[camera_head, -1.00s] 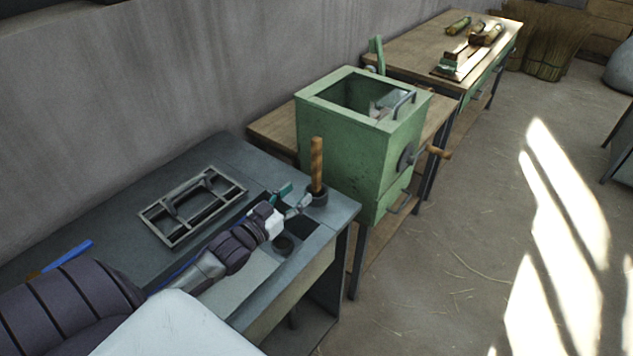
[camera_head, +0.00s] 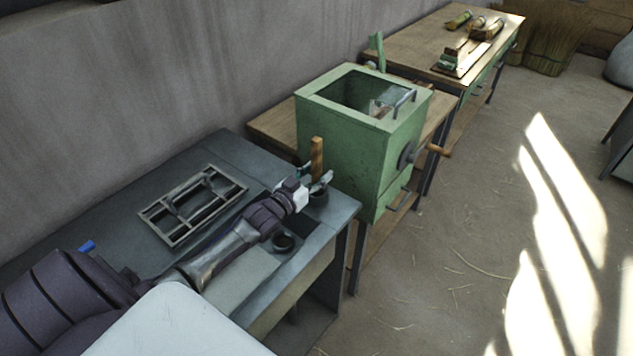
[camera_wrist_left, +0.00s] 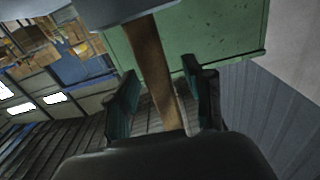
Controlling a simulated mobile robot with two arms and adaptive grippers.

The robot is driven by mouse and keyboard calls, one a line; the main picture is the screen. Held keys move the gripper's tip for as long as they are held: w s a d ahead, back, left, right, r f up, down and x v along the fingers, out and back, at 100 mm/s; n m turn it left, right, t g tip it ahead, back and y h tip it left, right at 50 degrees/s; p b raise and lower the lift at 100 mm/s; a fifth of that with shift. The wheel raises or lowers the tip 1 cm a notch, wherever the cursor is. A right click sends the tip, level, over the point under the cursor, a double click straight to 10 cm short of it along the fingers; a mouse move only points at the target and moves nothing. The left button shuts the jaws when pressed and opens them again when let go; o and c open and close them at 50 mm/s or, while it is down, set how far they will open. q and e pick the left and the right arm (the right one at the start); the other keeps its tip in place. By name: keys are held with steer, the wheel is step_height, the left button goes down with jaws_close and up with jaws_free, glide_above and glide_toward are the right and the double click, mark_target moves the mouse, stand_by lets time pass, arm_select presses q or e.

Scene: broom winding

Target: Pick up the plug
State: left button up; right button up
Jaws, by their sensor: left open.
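The plug is a wooden stick (camera_head: 317,158) standing upright in a dark round holder (camera_head: 319,197) at the far right corner of the grey workbench. My left gripper (camera_head: 315,178) is at the stick's lower part, with its fingers open. In the left wrist view the stick (camera_wrist_left: 152,65) runs between the two dark green fingers (camera_wrist_left: 162,80), with visible gaps on both sides. It does not look gripped. My right gripper is not in view.
A metal frame tray (camera_head: 193,205) lies on the grey workbench (camera_head: 120,190). A green box machine (camera_head: 345,140) with a crank stands just behind the stick. Open floor (camera_head: 440,270) lies to the right.

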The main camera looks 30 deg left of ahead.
arm_select(q)
jaws_close()
steer(key=shift+w+r, duration=0.1)
